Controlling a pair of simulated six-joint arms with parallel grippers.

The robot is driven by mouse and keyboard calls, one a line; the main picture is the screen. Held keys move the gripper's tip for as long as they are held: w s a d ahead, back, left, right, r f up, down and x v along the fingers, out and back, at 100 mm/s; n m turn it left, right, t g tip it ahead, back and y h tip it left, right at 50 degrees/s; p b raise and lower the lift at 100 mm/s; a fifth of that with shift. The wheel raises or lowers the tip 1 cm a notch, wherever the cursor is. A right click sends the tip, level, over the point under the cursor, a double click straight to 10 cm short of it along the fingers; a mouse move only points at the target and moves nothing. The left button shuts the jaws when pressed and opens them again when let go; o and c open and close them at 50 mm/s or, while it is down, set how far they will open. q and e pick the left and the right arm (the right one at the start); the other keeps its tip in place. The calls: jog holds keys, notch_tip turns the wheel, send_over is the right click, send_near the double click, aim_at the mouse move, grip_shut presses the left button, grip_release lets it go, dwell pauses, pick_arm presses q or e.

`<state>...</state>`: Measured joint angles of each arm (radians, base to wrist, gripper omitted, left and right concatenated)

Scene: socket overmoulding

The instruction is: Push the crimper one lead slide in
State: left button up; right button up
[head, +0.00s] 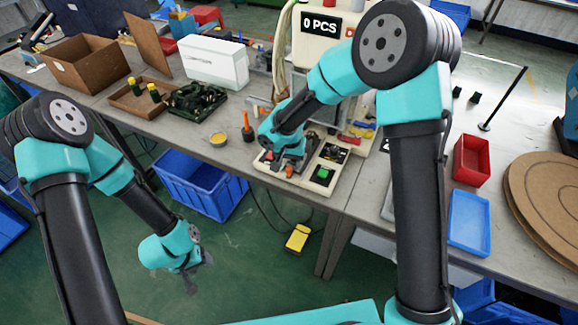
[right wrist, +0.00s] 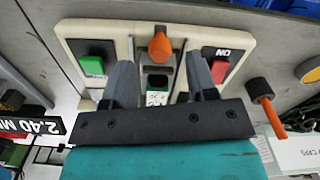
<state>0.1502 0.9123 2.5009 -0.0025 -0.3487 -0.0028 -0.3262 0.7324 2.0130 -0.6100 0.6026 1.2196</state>
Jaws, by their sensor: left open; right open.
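The crimper's cream base (head: 305,185) stands at the table's front edge; in the right wrist view its panel (right wrist: 75,47) carries a green button (right wrist: 93,66) and a red button (right wrist: 220,70). Between them is a slot with an orange knob (right wrist: 160,46), which I take to be the lead slide's; it also shows in the head view (head: 289,171). My right gripper (right wrist: 160,75) is open over the slot, one finger on each side. The knob lies just beyond the fingertips; contact cannot be told. My left gripper (head: 188,278) is open and empty, hanging over the floor.
An orange-handled tool (head: 247,128) stands beside the crimper, with a small yellow dish (head: 218,139) to its left. A red tray (head: 472,160) and a blue tray (head: 469,222) lie to the right. A blue crate (head: 205,190) is below the table edge.

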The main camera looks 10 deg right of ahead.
jog(key=shift+f, duration=1.3)
jog(key=shift+c, duration=0.3)
grip_shut()
